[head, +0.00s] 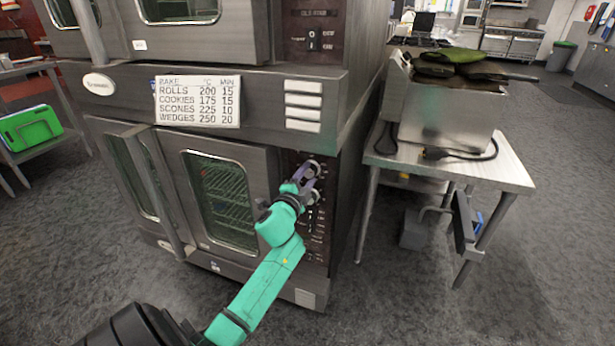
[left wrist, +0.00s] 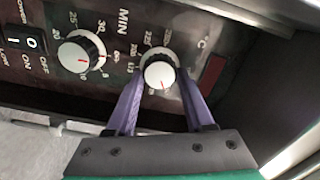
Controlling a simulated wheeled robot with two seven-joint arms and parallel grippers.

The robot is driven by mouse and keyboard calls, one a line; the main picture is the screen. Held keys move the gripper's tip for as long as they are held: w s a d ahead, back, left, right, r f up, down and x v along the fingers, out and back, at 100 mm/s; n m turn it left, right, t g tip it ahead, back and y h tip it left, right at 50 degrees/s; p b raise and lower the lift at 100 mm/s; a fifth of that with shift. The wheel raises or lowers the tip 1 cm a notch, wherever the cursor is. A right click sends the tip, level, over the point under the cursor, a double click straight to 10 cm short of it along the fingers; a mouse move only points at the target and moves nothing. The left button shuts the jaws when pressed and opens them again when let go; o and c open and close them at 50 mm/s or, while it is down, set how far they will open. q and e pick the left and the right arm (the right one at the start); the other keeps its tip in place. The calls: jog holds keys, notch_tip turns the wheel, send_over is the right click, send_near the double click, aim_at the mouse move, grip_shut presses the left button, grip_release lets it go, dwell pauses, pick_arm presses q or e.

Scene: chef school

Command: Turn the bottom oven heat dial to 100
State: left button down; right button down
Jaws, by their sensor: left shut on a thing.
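The bottom oven (head: 218,195) stands below a second oven, with its control panel (head: 318,215) on the right side. The heat dial (left wrist: 159,75), marked °C, has a white cap with a short red line and a dark skirt. Its red line points roughly down in the left wrist view; the number there is hard to read. My left gripper (head: 306,174) is at the top of the panel, its purple fingers (left wrist: 130,105) shut on the dial from either side. The fingers partly hide the scale. My right gripper is not in view.
The MIN dial (left wrist: 82,52) and a black rocker switch (left wrist: 27,41) sit left of the heat dial in the wrist view. A sign (head: 198,101) above the lower oven lists temperatures. A steel table (head: 510,170) with a fryer (head: 450,115) stands to the right.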

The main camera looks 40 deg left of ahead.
pick_arm(q)
jog(key=shift+c, duration=1.4)
grip_release()
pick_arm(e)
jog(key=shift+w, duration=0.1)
pick_arm(q)
jog(key=shift+s+d, duration=0.15)
jog(key=shift+s, duration=0.25)
jog(key=v, duration=1.3)
jog(key=shift+s+d, duration=0.15)
jog(key=shift+s, duration=0.2)
